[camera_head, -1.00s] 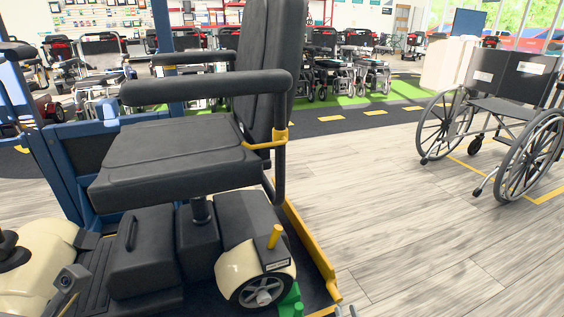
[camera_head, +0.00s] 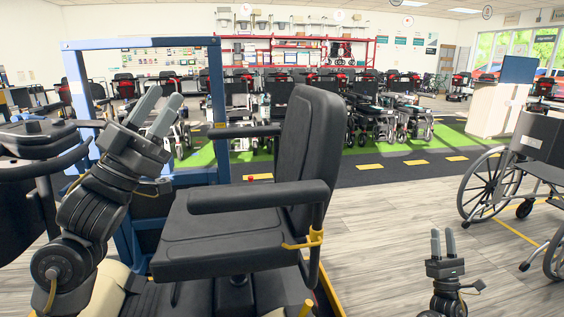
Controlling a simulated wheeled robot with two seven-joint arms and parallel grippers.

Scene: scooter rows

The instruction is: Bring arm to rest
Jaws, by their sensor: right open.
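My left gripper (camera_head: 164,97) is raised at the left, its two grey fingers pointing up with a gap between them and nothing held. It shows in front of the blue frame (camera_head: 217,105), left of the scooter's black seat (camera_head: 225,225). My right gripper (camera_head: 442,231) is low at the lower right, fingers upright and apart, empty. It shows over the wood floor, between the scooter seat and the wheelchair. Most of my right arm is out of the picture.
The scooter's black handlebar (camera_head: 45,145) is close to my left arm. A wheelchair (camera_head: 490,185) stands at the right. Rows of scooters and wheelchairs line the back beyond a green mat (camera_head: 365,157). Wood floor (camera_head: 385,220) is clear between scooter and wheelchair.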

